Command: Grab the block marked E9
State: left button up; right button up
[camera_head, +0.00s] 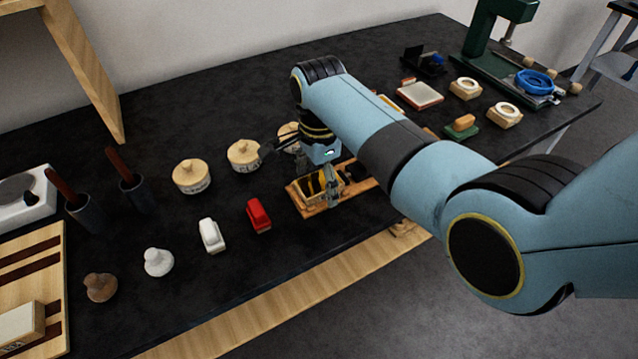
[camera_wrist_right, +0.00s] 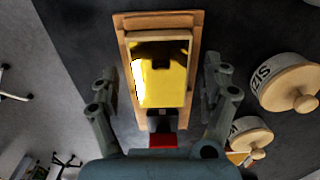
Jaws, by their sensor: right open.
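I cannot read an E9 mark in either view. In the head view, a wooden tray (camera_head: 310,208) with a black-and-gold piece on it lies below my right gripper (camera_head: 330,183). In the right wrist view, a wooden-edged piece with a shiny gold face (camera_wrist_right: 162,85) lies on the tray (camera_wrist_right: 160,19) between the spread fingers of my right gripper (camera_wrist_right: 160,82). The fingers are open and appear apart from it on both sides. My own arm hides part of the tray in the head view. My left gripper is out of view.
Lidded jars (camera_head: 191,177), a red object (camera_head: 258,215) and a white object (camera_head: 211,235) stand left of the tray. A pale block with unclear lettering (camera_head: 20,326) lies at the lower left. The green press (camera_head: 484,67) is at the back right.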

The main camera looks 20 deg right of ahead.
jog(key=shift+f, duration=0.1)
jog(key=shift+c, duration=0.4)
jog(key=c, duration=1.2)
